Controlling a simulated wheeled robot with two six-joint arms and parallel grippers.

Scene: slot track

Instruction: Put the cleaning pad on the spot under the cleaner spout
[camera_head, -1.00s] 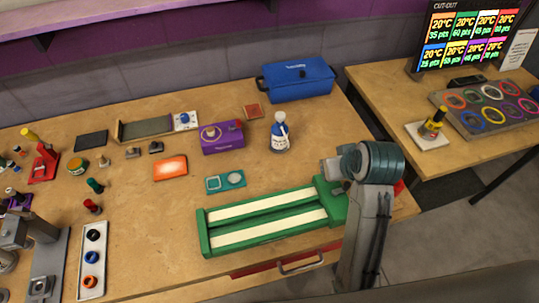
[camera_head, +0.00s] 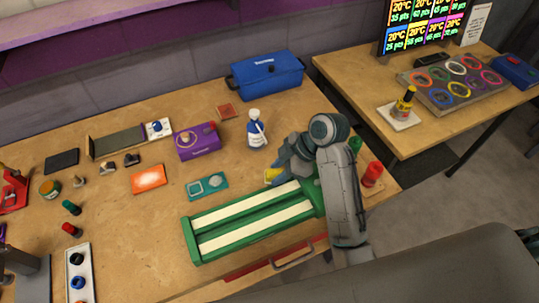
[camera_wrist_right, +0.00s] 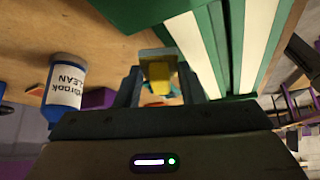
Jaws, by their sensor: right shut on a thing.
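My right gripper (camera_head: 277,172) is beside the far edge of the green slot track (camera_head: 191,242), near its right end. It is shut on a small yellow and blue-green block, likely the cleaning pad (camera_head: 271,175); this also shows between the fingers in the right wrist view (camera_wrist_right: 158,78). The white and blue cleaner bottle (camera_head: 254,138) stands upright just behind and left of the gripper; in the right wrist view (camera_wrist_right: 65,88) its label reads "CLEAN". The pad is apart from the bottle. I cannot make out a marked spot under the spout. My left gripper is not in view.
A teal plate (camera_head: 194,190) with a square and a round mark lies left of the gripper. A purple box (camera_head: 190,148), an orange pad (camera_head: 148,179) and a blue case (camera_head: 267,80) stand around. Red and green pegs (camera_head: 372,174) stand right of my arm.

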